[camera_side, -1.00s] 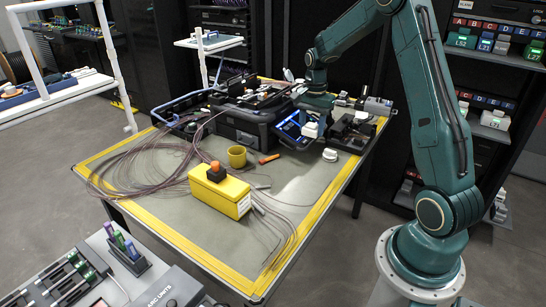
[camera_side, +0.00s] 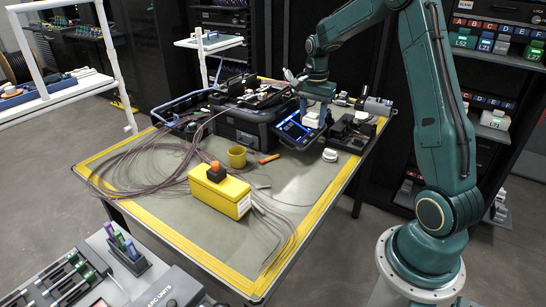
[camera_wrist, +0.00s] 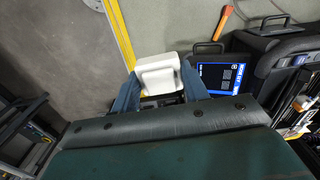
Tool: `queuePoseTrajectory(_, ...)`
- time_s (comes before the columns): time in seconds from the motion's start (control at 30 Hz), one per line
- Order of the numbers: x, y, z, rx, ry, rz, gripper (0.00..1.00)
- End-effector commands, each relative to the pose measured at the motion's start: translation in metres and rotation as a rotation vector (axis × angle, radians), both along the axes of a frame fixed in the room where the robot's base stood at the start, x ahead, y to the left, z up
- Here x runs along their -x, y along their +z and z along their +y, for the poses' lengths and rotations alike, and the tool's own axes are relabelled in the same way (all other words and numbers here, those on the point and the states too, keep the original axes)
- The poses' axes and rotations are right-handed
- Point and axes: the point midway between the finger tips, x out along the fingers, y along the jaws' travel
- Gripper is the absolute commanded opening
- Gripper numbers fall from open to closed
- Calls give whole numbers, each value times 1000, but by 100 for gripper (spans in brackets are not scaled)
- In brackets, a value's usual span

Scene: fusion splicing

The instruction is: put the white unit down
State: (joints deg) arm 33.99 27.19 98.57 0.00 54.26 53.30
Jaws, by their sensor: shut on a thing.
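The white unit (camera_wrist: 160,72) is a small block with rounded edges. In the wrist view it sits between the two blue-green fingers of my gripper (camera_wrist: 160,84), which are shut on it. In the side view the white unit (camera_side: 312,120) hangs below my gripper (camera_side: 318,104), beside the blue-lit screen (camera_side: 292,130) near the far right of the table (camera_side: 300,195). A dark item shows just under the unit in the wrist view. I cannot tell whether they touch.
A black open device (camera_side: 355,130) lies right of the unit, and a white round item (camera_side: 330,155) lies in front. The black splicer case (camera_side: 240,125) stands to the left. A yellow box (camera_side: 219,190), cup (camera_side: 237,156) and loose cables occupy the nearer left table. The front right is clear.

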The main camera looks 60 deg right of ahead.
Motion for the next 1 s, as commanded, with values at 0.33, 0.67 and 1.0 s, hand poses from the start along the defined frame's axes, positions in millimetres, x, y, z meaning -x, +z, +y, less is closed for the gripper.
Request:
queuePoseTrajectory(0.33, -12, 1, 37, 1, 157, -1, 22)
queuePoseTrajectory(0.67, -25, 3, 126, 1, 551, -1, 22)
queuePoseTrajectory(1.0, -17, 4, 222, 0, 999, -1, 22)
